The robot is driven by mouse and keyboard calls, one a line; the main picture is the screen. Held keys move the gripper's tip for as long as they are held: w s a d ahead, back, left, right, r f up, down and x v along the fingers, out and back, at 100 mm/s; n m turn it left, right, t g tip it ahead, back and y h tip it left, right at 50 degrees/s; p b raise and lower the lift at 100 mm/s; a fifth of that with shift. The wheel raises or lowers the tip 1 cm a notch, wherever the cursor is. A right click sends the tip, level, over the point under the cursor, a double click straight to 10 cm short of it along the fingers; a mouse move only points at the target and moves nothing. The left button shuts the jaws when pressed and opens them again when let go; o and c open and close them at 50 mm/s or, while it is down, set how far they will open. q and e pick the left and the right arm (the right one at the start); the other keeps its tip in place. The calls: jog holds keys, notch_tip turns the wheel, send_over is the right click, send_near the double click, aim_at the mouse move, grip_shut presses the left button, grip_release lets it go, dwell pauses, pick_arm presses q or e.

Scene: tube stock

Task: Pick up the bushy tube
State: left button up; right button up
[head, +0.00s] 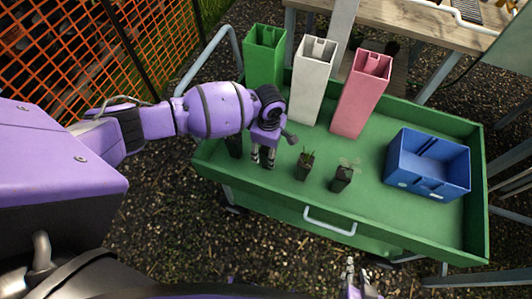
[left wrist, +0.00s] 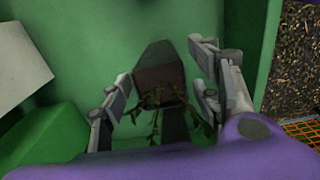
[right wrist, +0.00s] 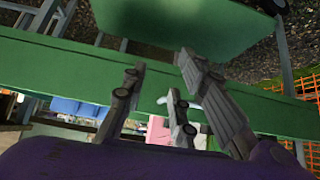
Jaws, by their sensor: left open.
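A dark tube with a leafy, several-stemmed plant (left wrist: 160,78) stands between the spread fingers of my left gripper (left wrist: 160,95) in the left wrist view; I see no contact. In the head view my left gripper (head: 263,158) points down over the green trolley bed, and a dark tube (head: 234,146) shows partly behind my arm. Two more dark tubes stand upright to its right: one with short upright leaves (head: 303,168), one with a sparse, wide-leaved seedling (head: 342,179). My right gripper (head: 354,274) is open and empty at the trolley's near side, also in the right wrist view (right wrist: 165,100).
Tall green (head: 264,55), white (head: 311,85) and pink (head: 360,95) square containers stand along the back of the trolley (head: 400,217). A blue crate (head: 428,165) sits at its right. A raised rim and a near-side handle (head: 330,222) edge the trolley. The bed's front middle is clear.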

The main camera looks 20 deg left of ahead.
pick_arm(q)
notch_tip(320, 180, down, 6)
jog(key=shift+r+b, duration=0.2)
jog(key=shift+b, duration=0.25)
jog(key=shift+r, duration=0.1)
jog(key=c, duration=1.4)
